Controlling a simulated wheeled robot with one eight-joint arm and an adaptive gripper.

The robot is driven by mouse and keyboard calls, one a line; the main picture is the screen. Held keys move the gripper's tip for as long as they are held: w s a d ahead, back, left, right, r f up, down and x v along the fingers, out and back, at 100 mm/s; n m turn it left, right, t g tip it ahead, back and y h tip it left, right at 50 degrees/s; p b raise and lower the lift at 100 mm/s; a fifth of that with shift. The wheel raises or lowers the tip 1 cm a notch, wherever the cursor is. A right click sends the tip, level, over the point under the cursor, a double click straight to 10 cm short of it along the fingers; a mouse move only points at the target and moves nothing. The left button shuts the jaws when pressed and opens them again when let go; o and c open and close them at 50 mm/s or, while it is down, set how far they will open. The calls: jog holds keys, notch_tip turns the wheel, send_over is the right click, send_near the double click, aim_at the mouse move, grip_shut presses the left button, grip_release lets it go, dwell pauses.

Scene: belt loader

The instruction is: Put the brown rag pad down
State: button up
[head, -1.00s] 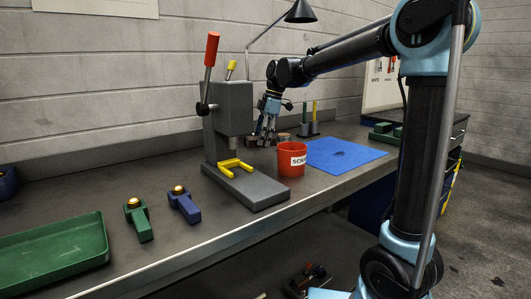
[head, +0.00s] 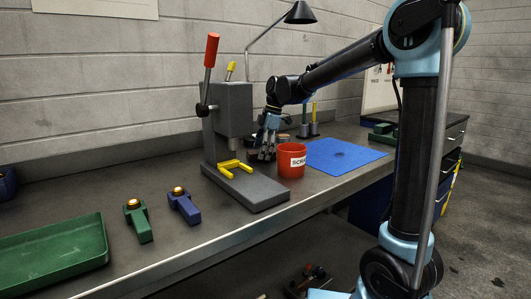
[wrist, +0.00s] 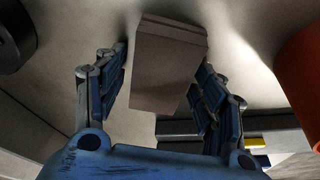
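The brown rag pad (wrist: 167,68) shows in the wrist view as a dull brown block, with the bench top around it. My gripper (wrist: 163,75) has its blue fingers spread on either side of it. A gap shows between the pad and the left finger; the right finger is close to it, and contact there is unclear. In the head view my gripper (head: 265,155) points down, low over the bench between the grey press and the red scrap bin. The pad cannot be made out clearly there.
The grey press (head: 235,110) stands left of my gripper and the red scrap bin (head: 291,161) right of it. A blue mat (head: 345,155) lies beyond the bin. A green tray (head: 55,252) and green and blue fixtures sit at the left.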

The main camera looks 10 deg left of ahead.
dwell(0.3)
jog(key=v, duration=1.2)
jog(key=shift+s+r, duration=0.1)
jog(key=shift+r, duration=0.05)
